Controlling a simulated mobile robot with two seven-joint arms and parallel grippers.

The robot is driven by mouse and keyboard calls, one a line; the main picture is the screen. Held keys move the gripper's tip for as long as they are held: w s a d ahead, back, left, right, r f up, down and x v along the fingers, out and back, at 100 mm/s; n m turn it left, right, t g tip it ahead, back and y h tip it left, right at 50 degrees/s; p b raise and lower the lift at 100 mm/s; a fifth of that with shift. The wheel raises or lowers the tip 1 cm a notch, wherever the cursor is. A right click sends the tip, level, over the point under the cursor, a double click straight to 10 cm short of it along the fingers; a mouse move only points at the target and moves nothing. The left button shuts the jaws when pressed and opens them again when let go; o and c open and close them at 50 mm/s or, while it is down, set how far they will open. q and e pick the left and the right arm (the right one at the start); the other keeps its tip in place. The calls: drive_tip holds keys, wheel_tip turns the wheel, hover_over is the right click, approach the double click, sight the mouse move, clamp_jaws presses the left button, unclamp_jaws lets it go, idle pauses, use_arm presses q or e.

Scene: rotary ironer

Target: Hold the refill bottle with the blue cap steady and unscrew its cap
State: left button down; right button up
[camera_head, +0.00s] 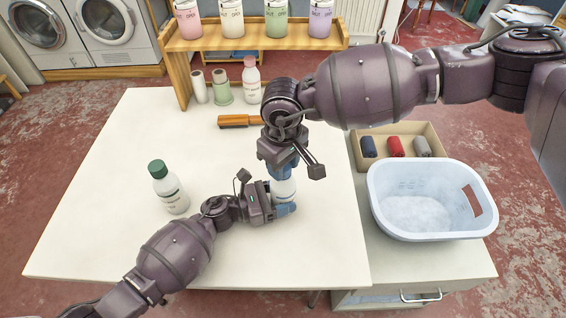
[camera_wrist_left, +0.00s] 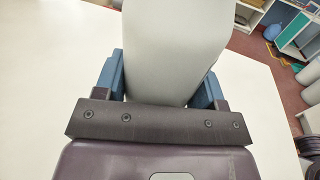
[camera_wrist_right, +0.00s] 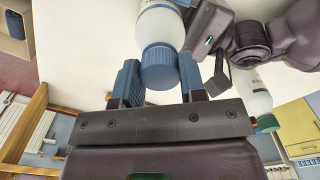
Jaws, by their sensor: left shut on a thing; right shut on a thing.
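The refill bottle (camera_head: 284,190) stands upright near the right side of the white table, a white body largely hidden by my grippers. My left gripper (camera_head: 281,200) is shut around its body from the side; the pale body (camera_wrist_left: 175,50) fills the space between the blue fingers in the left wrist view. My right gripper (camera_head: 279,172) points down from above and is shut on the blue cap (camera_wrist_right: 160,67), which sits between its fingers in the right wrist view. The cap is on the bottle's top; whether it has turned I cannot tell.
A green-capped bottle (camera_head: 170,187) stands left of my left gripper. A wooden brush (camera_head: 238,121) and a pink-capped bottle (camera_head: 251,80) are farther back, by a wooden shelf (camera_head: 215,42). A white basket (camera_head: 432,200) and a box of rolled cloths (camera_head: 396,146) are right.

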drive_tip(key=shift+r, duration=0.4)
idle(0.5)
drive_tip(key=shift+r, duration=0.7)
drive_tip(key=shift+r, duration=0.1)
drive_tip(key=shift+r, duration=1.95)
use_arm(q)
drive_tip(key=shift+c, duration=0.6)
unclamp_jaws()
drive_tip(key=shift+a, duration=0.1)
drive_tip(key=v, duration=1.2)
drive_tip(key=shift+b, duration=0.35)
use_arm(e)
drive_tip(key=shift+f, duration=0.7)
